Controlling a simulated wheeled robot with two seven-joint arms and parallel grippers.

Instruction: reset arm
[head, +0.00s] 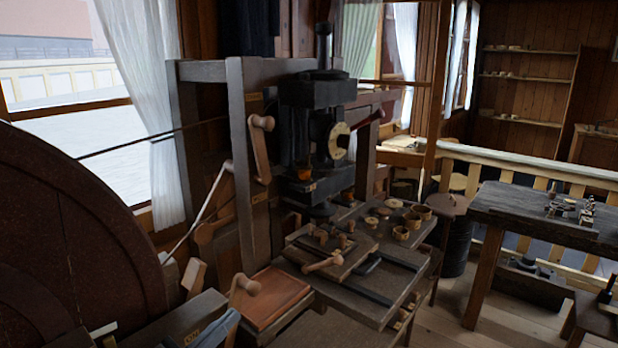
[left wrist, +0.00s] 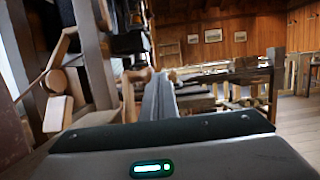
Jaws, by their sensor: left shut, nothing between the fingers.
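My left gripper (left wrist: 163,88) shows in the left wrist view as a narrow grey shape reaching forward from its dark housing. It is shut and empty. Beside it, to the left, stands a wooden crank handle (left wrist: 138,76). In the head view the left gripper is hard to make out among the dark parts low on the left. The crank handle (head: 245,285) stands there beside a reddish wooden tray (head: 275,300). My right gripper is in neither view.
A large brown wheel (head: 65,245) fills the lower left. A wooden frame (head: 240,150) carries a black machine head (head: 318,90) above a workbench (head: 385,280) with several small turned wooden pieces. A dark table (head: 545,217) stands right; open floor lies between.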

